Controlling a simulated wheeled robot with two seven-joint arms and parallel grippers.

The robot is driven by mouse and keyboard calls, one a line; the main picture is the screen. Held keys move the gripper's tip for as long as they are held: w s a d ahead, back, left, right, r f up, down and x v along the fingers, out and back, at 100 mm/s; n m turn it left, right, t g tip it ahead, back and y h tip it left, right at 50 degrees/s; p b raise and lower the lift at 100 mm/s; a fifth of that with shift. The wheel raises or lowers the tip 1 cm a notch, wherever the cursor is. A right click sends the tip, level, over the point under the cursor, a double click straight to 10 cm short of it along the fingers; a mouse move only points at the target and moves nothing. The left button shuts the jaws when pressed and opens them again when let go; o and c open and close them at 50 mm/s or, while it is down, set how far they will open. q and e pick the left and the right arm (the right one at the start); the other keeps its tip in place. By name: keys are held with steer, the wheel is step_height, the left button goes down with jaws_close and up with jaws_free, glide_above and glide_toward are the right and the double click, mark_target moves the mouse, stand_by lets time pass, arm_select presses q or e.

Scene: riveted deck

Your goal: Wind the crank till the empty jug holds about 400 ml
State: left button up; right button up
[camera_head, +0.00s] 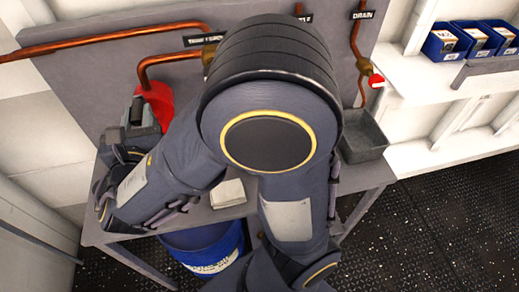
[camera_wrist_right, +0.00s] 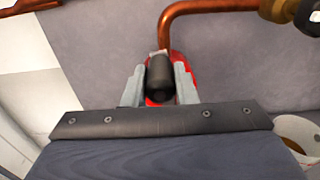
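The crank's red body (camera_head: 158,100) is mounted at the back panel on the left, below a copper pipe. It also shows in the right wrist view, with a black cylindrical handle (camera_wrist_right: 160,78) in front of it. My right gripper (camera_head: 138,112) reaches in from the right at the crank. In the right wrist view its two grey fingers (camera_wrist_right: 160,85) stand on either side of the black handle and appear closed against it. My left gripper is out of view. No jug can be made out in the head view; my right arm covers the middle of the bench.
A grey basin (camera_head: 363,140) sits under the drain pipe, near a red valve knob (camera_head: 376,80). A white pad (camera_head: 228,193) lies on the bench. A blue bucket (camera_head: 205,248) stands below. Blue bins (camera_head: 445,44) line the right shelf. A round pale object (camera_wrist_right: 302,135) is partly visible.

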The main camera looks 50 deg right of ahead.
steer(key=shift+c, duration=1.1)
steer(key=shift+s+d+f, duration=0.3)
steer(key=shift+s+d, duration=0.3)
steer(key=shift+d, duration=0.3)
steer(key=shift+s+d+f, duration=0.25)
steer(key=shift+s+d, duration=0.35)
steer(key=shift+d, duration=0.3)
steer(key=f+b, duration=0.6)
steer(key=f, duration=0.1)
steer(key=d+f+b, duration=0.1)
steer(key=f+b, duration=0.2)
steer(key=f, duration=0.1)
steer(key=shift+s+d+f, duration=0.1)
steer(key=shift+s+f, duration=0.15)
steer(key=shift+s, duration=0.15)
steer(key=shift+w+f, duration=0.1)
steer(key=shift+f, duration=0.1)
steer(key=shift+a, duration=0.2)
steer(key=shift+d, duration=0.1)
